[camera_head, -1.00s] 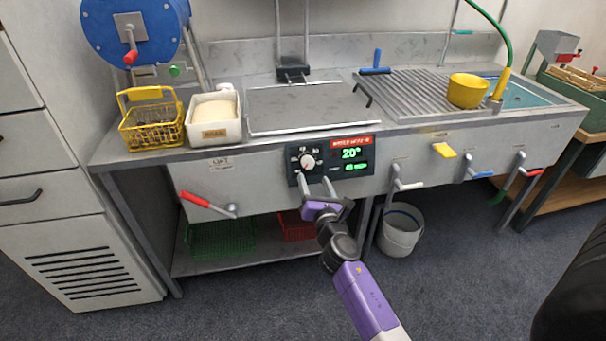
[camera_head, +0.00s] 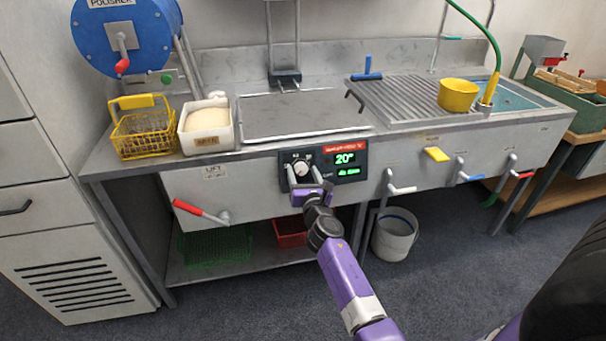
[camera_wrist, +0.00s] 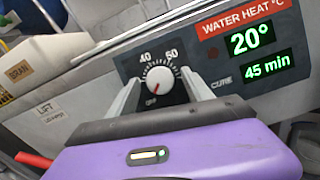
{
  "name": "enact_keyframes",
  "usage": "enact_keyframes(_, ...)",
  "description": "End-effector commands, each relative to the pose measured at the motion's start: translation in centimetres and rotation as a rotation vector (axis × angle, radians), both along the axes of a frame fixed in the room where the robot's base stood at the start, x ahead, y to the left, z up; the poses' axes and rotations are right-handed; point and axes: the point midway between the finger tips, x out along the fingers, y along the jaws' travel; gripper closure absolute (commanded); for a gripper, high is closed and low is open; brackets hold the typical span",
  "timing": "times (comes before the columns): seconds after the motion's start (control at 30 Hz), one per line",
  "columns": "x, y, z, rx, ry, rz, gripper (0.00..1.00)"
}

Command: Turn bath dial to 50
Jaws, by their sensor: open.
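The bath dial (camera_head: 300,169) is a round white knob on a dark control panel at the front of the steel bench. In the wrist view the dial (camera_wrist: 161,80) has a red pointer aimed toward its lower left, near "OFF", with 40 and 50 or 60 printed above it. The display (camera_wrist: 252,40) reads 20° and 45 min under "WATER HEAT °C". My gripper (camera_head: 303,177) is open, its fingers (camera_wrist: 164,88) on either side of the dial. Whether they touch it I cannot tell.
A lever with a red grip (camera_head: 200,212) sticks out left of the panel. Yellow (camera_head: 436,154), blue and red handles stick out to the right. A grey bucket (camera_head: 394,234) stands below. A yellow basket (camera_head: 146,130) and white bin (camera_head: 208,143) stand on the bench.

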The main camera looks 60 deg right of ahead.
Motion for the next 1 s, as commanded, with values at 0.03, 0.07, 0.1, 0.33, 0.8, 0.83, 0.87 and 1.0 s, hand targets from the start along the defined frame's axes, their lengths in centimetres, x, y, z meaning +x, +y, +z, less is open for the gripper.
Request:
enact_keyframes(0.03,-0.01,-0.02,-0.01,0.000,0.000,0.000,0.41)
enact_keyframes(0.07,-0.01,-0.02,-0.01,0.000,0.000,0.000,0.41)
enact_keyframes(0.1,-0.01,-0.01,-0.01,0.000,0.000,0.000,0.41)
enact_keyframes(0.33,-0.01,0.02,-0.01,0.000,0.000,0.000,0.72)
enact_keyframes(0.8,0.04,0.09,-0.10,0.026,-0.031,-0.011,1.00)
enact_keyframes(0.83,0.04,0.08,-0.13,0.034,-0.040,-0.015,1.00)
enact_keyframes(0.87,0.04,0.08,-0.15,0.043,-0.051,-0.020,1.00)
enact_keyframes(1.0,0.13,0.17,-0.20,0.095,-0.112,-0.045,1.00)
